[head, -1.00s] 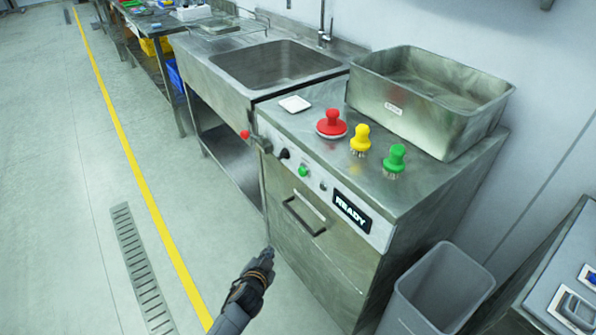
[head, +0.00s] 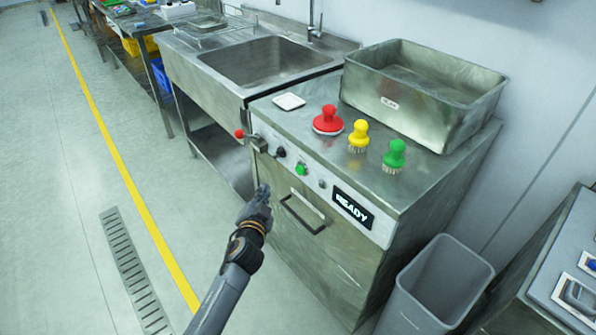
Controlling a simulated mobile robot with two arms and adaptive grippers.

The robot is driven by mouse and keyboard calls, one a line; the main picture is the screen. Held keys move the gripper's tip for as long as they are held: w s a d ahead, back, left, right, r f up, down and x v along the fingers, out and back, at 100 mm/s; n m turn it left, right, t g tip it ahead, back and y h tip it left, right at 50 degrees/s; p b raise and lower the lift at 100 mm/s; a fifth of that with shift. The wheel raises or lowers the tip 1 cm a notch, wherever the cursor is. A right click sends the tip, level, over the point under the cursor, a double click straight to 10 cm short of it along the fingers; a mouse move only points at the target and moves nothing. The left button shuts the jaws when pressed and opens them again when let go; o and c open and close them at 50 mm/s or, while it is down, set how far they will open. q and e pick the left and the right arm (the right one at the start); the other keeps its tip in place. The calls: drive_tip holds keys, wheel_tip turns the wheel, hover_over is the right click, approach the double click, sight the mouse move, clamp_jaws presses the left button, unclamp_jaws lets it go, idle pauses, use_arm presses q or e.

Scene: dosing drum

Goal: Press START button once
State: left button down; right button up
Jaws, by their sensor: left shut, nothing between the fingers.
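The steel dosing machine (head: 352,270) stands in the middle of the head view. Its slanted front panel carries a green button (head: 301,168), a black knob (head: 281,152), a small grey button (head: 322,184) and a display reading READY (head: 353,208). I cannot read any label by the green button. A red-knobbed lever (head: 240,133) sits at the panel's left end. My left gripper (head: 263,190) is shut and empty, in front of the machine's upper left front. In the picture it is below and left of the green button, apart from it. My right gripper is not in view.
A drawer handle (head: 303,214) juts from the machine's front. Red (head: 328,121), yellow (head: 358,137) and green (head: 395,157) brushes, a white dish (head: 289,101) and a steel tub (head: 425,95) stand on top. A grey bin (head: 437,285) stands at right. The left floor is clear.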

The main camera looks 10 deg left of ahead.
sight(300, 170)
use_arm(q)
drive_tip(key=w+d+b, duration=0.3)
drive_tip(key=w+d, duration=0.2)
drive_tip(key=w, duration=0.2)
drive_tip(key=shift+d+b, duration=0.2)
drive_tip(key=shift+b, duration=0.15)
idle(1.3)
drive_tip(key=shift+w+d+b, duration=0.25)
drive_tip(key=shift+w+b, duration=0.05)
drive_tip(key=shift+b, duration=0.05)
